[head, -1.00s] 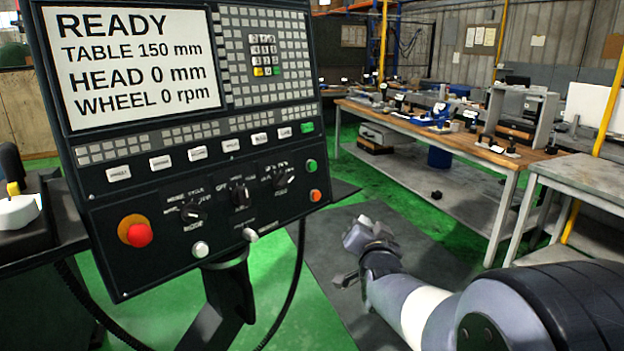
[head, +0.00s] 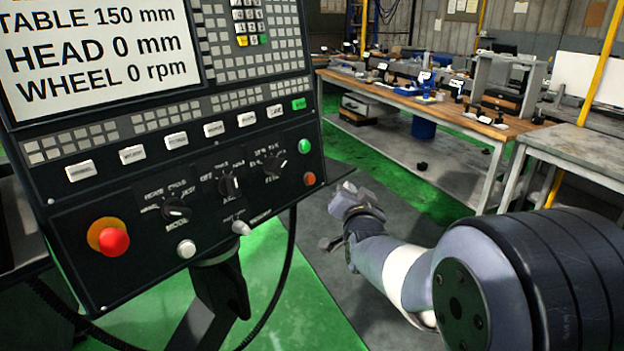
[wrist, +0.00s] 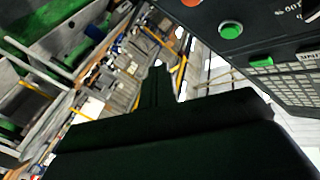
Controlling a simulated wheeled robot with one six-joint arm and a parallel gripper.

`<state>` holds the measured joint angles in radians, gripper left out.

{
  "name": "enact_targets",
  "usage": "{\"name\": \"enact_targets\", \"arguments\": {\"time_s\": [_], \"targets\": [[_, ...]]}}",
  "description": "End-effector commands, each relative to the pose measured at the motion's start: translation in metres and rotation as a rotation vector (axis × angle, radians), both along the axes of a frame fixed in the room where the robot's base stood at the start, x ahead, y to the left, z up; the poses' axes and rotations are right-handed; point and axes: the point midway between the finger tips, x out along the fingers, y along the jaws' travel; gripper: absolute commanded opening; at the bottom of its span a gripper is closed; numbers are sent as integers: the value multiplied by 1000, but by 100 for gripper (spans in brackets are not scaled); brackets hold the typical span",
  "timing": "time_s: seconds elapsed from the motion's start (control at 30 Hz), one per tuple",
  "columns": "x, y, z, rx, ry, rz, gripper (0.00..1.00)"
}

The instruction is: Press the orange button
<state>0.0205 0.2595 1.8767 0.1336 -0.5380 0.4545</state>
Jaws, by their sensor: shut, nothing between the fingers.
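The orange button (head: 309,179) is a small round button low on the right edge of the black control panel (head: 125,290). It sits just below a green button (head: 304,146). In the wrist view the orange button (wrist: 190,2) is cut off by the top edge, above the green button (wrist: 230,31). My gripper (wrist: 159,70) is shut and empty, its dark fingers pointing up in the wrist view, apart from the panel. In the head view my arm reaches in from the right, its end to the right of and below the orange button.
A red emergency stop (head: 114,241), knobs (head: 229,186) and a white button (head: 186,249) share the panel. A black cable (head: 289,250) hangs below it. A wooden workbench (head: 440,107) and a grey table (head: 580,148) stand behind. Open floor lies between panel and bench.

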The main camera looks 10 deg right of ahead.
Motion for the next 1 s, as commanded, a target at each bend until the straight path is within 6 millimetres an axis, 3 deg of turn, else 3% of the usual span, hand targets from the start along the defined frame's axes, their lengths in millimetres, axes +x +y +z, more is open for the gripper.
{"name": "enact_targets", "arguments": {"time_s": [0.5, 1.0], "targets": [[50, 43, -12, 1, -1, 1, 0], [61, 52, -15, 0, 1, -1, 0]]}}
